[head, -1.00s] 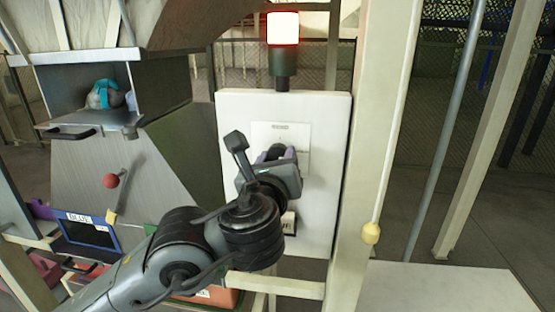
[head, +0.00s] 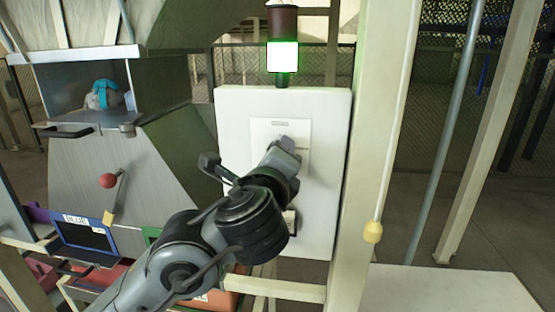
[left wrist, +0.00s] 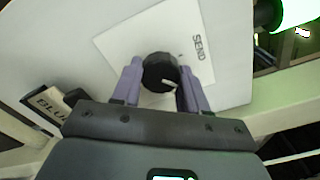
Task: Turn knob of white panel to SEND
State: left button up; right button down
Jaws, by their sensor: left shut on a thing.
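The white panel (head: 325,180) stands upright at the middle of the head view and carries a paler label plate (head: 265,133). In the left wrist view, a black round knob (left wrist: 155,66) with a white mark sits on that plate (left wrist: 125,45), beside the printed word SEND (left wrist: 199,47). My left gripper (head: 285,147) is at the plate. Its purple fingers (left wrist: 160,82) are on either side of the knob, shut on it. The gripper hides the knob in the head view. My right gripper is not in view.
A signal lamp (head: 283,55) above the panel glows green. A small sign (left wrist: 50,104) is low on the panel. A cream post (head: 378,150) stands close to its right. A grey machine with a red-ball lever (head: 108,181) and a bin labelled BLUE (head: 88,238) are left.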

pick_arm(q)
jog(key=shift+n+b, duration=0.65)
jog(key=shift+n, duration=4.25)
jog(key=o, duration=1.1)
jog(key=shift+d, duration=0.1)
jog(key=shift+c, duration=0.2)
jog(key=shift+r, duration=0.1)
